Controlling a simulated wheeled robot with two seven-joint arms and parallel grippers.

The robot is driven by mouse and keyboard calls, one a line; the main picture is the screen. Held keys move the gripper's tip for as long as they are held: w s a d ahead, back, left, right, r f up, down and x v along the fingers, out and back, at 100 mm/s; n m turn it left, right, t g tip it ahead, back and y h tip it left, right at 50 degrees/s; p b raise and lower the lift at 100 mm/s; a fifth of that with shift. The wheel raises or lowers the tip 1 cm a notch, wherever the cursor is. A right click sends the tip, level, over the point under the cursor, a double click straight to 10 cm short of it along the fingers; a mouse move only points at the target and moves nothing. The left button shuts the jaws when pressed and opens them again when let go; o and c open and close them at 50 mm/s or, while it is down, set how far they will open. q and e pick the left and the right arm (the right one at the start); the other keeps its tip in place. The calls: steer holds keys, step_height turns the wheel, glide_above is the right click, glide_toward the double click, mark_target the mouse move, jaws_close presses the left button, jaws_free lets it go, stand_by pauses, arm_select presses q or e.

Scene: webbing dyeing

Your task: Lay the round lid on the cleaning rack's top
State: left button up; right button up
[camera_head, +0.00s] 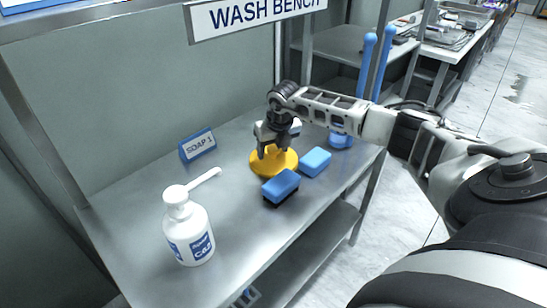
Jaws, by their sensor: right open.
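The round yellow lid (288,165) lies on the metal wash bench, near its middle. My right gripper (272,153) is over the lid with its jaws open, pointing down. Its fingertips are at the lid's raised middle, and part of the lid is hidden behind them. I cannot tell whether the fingers touch it. No cleaning rack can be made out for certain in this view. My left gripper is not in view.
The bench (135,195) is clear at left.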

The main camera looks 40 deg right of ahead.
steer(key=c, duration=1.1)
steer(key=shift+c, duration=0.2)
